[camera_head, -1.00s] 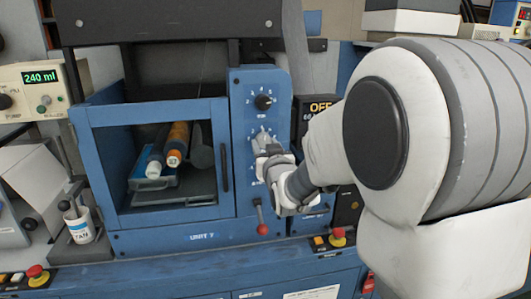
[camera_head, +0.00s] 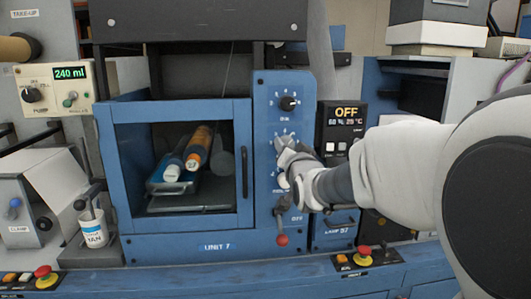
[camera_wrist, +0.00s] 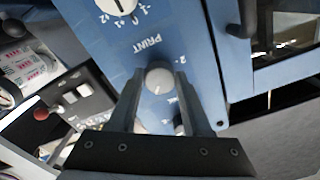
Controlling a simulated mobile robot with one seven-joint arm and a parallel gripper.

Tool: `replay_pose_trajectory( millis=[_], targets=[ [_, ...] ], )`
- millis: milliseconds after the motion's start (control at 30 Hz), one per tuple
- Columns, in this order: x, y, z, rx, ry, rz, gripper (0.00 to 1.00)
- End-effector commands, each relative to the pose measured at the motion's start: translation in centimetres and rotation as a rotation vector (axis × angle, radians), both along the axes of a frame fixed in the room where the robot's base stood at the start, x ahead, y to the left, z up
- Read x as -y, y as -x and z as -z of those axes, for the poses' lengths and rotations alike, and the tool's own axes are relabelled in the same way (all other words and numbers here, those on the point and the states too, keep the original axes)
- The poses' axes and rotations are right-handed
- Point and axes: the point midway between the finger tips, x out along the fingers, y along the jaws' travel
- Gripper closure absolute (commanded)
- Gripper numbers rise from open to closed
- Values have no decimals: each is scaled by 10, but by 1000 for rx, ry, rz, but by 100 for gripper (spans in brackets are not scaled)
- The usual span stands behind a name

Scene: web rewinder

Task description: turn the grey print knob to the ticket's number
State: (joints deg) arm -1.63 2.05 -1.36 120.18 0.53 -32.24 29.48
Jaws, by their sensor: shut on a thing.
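The grey print knob (camera_wrist: 160,77) sits on the blue control panel (camera_wrist: 180,30), beside the upside-down word PRINT in the wrist view. My gripper (camera_wrist: 158,84) has one finger on each side of it and is shut on it. A light pointer mark shows on the knob, but I cannot read which number it faces; few dial digits are visible. In the head view my gripper (camera_head: 287,157) is at the middle of the panel and covers most of the knob and its dial. I cannot make out a ticket with a readable number.
A black knob (camera_head: 288,103) is above on the panel, and a white-faced dial (camera_wrist: 122,5) is on the other side of the PRINT label. A windowed blue door (camera_head: 180,108) is left, a black OFF display (camera_head: 347,112) right.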

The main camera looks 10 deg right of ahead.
Motion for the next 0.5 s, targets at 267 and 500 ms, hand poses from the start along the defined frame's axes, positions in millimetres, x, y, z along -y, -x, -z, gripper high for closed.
replay_pose_trajectory(
  millis=[267,500],
  targets=[
    [0,0,0,-1,-3,0,100],
    [0,0,0,-1,-3,0,26]
  ],
)
